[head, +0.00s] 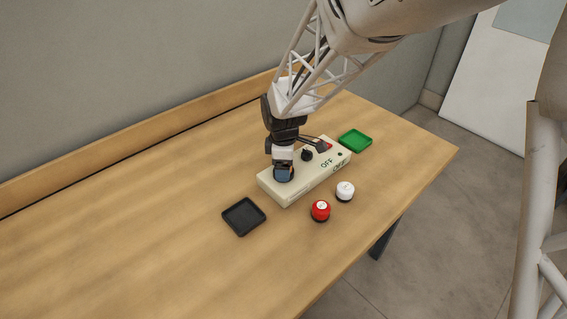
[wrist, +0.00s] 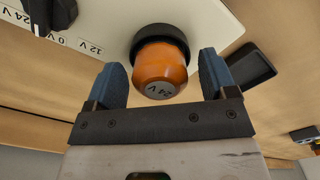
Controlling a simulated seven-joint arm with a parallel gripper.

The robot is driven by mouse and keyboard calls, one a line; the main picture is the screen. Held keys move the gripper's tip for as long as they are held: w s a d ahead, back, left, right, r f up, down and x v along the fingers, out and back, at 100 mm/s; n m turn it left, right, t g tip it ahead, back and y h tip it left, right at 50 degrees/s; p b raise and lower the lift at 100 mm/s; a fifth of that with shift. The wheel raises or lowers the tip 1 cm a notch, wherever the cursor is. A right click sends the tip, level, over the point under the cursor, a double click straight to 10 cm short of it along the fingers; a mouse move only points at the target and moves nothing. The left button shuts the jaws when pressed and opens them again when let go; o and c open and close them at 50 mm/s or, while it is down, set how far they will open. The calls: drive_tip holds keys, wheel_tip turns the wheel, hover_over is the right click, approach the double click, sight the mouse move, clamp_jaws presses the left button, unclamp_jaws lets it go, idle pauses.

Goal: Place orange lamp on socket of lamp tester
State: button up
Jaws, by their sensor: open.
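The lamp tester (head: 290,193) is a long cream box on the table. The orange lamp (wrist: 161,68), marked 24 V, stands on the tester's face (wrist: 105,18) in the wrist view, with a black ring (wrist: 160,36) at its base. I cannot tell whether the ring is the socket or part of the lamp. My gripper (head: 283,176) is over the tester's near left end and hides the lamp in the head view. In the wrist view my gripper (wrist: 162,62) is open, one blue finger on each side of the lamp, with gaps.
A black tray (head: 243,217) lies left of the tester; a green tray (head: 355,141) is at its far end. A red lamp (head: 320,211) and a white lamp (head: 345,191) stand on its right. A black knob (head: 307,155) rises from the tester. The table's left side is clear.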

wheel_tip(320, 180, up, 12)
idle(0.7)
drive_tip(key=shift+r, duration=0.1)
idle(0.3)
drive_tip(key=s+d+r+m+t, duration=0.1)
drive_tip(key=s+d+r+m, duration=0.25)
drive_tip(key=s+d, duration=0.3)
drive_tip(key=s+d+r+m, duration=0.3)
drive_tip(key=s+d+m, duration=0.2)
drive_tip(key=d, duration=0.2)
drive_tip(key=s+d+m, duration=0.4)
drive_tip(key=s+m, duration=0.1)
drive_tip(key=s, duration=0.2)
drive_tip(key=s+d+m+t, duration=0.1)
drive_tip(key=s+d+m, duration=0.3)
drive_tip(key=s, duration=0.4)
drive_tip(key=shift+d+m+t, duration=0.3)
drive_tip(key=shift+d+m, duration=0.05)
drive_tip(key=shift+d, duration=0.05)
